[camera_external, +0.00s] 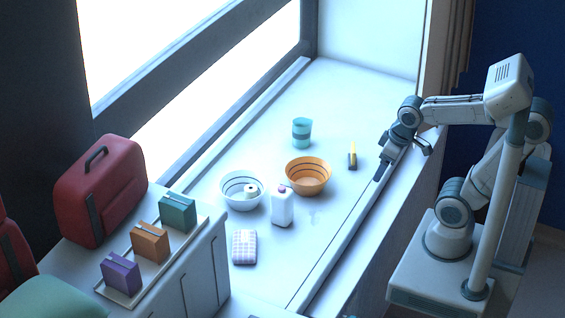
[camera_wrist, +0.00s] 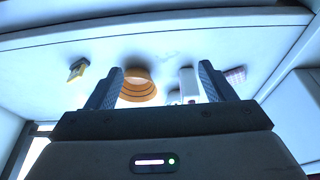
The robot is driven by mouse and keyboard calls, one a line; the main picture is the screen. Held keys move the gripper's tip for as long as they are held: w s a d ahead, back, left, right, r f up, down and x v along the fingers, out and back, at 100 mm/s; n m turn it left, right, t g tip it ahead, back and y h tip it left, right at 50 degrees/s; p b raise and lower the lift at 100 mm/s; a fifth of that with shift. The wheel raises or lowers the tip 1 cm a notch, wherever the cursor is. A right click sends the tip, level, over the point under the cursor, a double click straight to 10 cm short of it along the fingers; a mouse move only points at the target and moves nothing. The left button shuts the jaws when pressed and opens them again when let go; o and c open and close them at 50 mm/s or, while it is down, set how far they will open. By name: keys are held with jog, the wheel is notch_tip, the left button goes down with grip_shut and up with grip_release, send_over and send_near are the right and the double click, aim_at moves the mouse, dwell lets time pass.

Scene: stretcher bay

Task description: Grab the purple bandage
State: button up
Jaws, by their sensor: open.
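The purple bandage looks like a small purple box (camera_external: 121,273) standing at the near end of a white tray (camera_external: 199,234) on the cabinet at lower left. An orange box (camera_external: 150,242) and a teal box (camera_external: 177,213) stand in a row behind it on the same tray. My gripper (camera_external: 382,172) is at the right, over the front edge of the long white counter, far from the purple box. In the wrist view my gripper (camera_wrist: 161,70) has its two fingers apart with nothing held between them. The purple box does not show in the wrist view.
On the counter (camera_external: 330,85) stand a teal cup (camera_external: 302,133), an orange bowl (camera_external: 308,177), a white bowl (camera_external: 241,203) with small items, a white bottle (camera_external: 282,207), a checkered pack (camera_external: 244,247) and a yellow-black item (camera_external: 352,156). A red case (camera_external: 100,195) stands behind the tray.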

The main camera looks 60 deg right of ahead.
jog(key=shift+c, duration=0.3)
jog(key=w+a+m+y+b, duration=0.1)
jog(key=w+a+m, duration=0.3)
jog(key=w+m, duration=0.6)
jog(key=w+a+m+y+b, duration=0.1)
jog(key=w+a+m+b, duration=0.35)
jog(key=w, duration=1.05)
jog(key=w+a+f+m+p, duration=0.1)
jog(key=w+a+f+m, duration=0.15)
jog(key=w+m, duration=0.25)
jog(key=w+a+f+m+p, duration=0.1)
jog(key=w+a+f+m, duration=0.15)
jog(key=w+m, duration=0.25)
jog(key=w+a+f+m, duration=0.5)
jog(key=w+a+m, duration=0.15)
jog(key=a, duration=0.25)
jog(key=shift+t, duration=0.3)
jog(key=x, duration=0.4)
jog(key=p+x, duration=0.1)
jog(key=x, duration=0.8)
jog(key=shift+w+d+f+p, duration=0.2)
jog(key=shift+w+f+p, duration=0.1)
jog(key=shift+w, duration=0.1)
jog(key=shift+c, duration=0.3)
jog(key=c, duration=1)
